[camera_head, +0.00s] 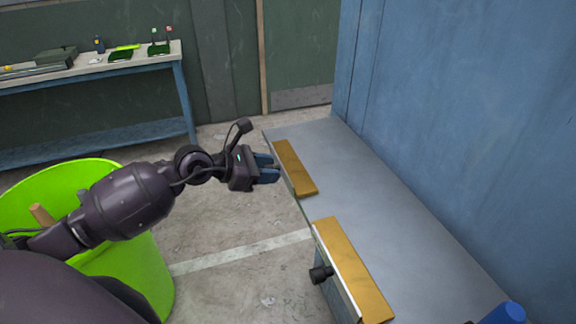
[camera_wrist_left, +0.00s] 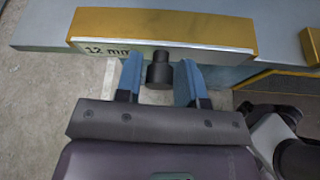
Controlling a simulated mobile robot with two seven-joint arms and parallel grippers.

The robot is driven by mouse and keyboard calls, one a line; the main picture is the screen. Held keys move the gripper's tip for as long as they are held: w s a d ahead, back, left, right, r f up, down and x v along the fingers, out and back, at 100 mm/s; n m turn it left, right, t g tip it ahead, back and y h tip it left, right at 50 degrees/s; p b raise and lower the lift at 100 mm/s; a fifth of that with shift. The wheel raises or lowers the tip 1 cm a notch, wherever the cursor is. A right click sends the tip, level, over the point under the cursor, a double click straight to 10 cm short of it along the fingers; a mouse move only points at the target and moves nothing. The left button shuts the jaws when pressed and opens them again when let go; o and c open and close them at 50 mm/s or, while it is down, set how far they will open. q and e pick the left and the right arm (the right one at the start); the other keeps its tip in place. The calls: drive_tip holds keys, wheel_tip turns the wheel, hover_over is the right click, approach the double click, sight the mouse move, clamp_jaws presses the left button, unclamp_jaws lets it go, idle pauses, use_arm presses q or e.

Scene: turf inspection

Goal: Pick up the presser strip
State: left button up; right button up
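Two yellow strips lie along the left edge of a grey bench top (camera_head: 375,185) in the head view: a far one (camera_head: 295,166) and a near one (camera_head: 352,270) with a black knob (camera_head: 320,273) on its front side. I cannot tell which one the task names. My left gripper (camera_head: 270,167) is at the far strip's front side. In the left wrist view, my left gripper (camera_wrist_left: 160,65) is open, its blue fingers on either side of a black knob (camera_wrist_left: 160,70). This knob projects from a yellow strip (camera_wrist_left: 165,28) labelled "12 mm". My right gripper is not seen.
A green bin (camera_head: 150,265) stands under my left arm. A blue wall (camera_head: 450,110) borders the bench on the right. A blue cylindrical thing (camera_head: 505,313) is cut off at the lower right. A side table (camera_head: 110,68) with small items stands at the back left.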

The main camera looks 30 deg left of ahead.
use_arm(q)
clamp_jaws()
drive_tip(key=shift+r, duration=0.35)
wheel_tip(320, 180, up, 8)
drive_tip(key=shift+f+p, duration=0.1)
drive_tip(key=shift+p, duration=0.35)
drive_tip(key=shift+r, duration=0.8)
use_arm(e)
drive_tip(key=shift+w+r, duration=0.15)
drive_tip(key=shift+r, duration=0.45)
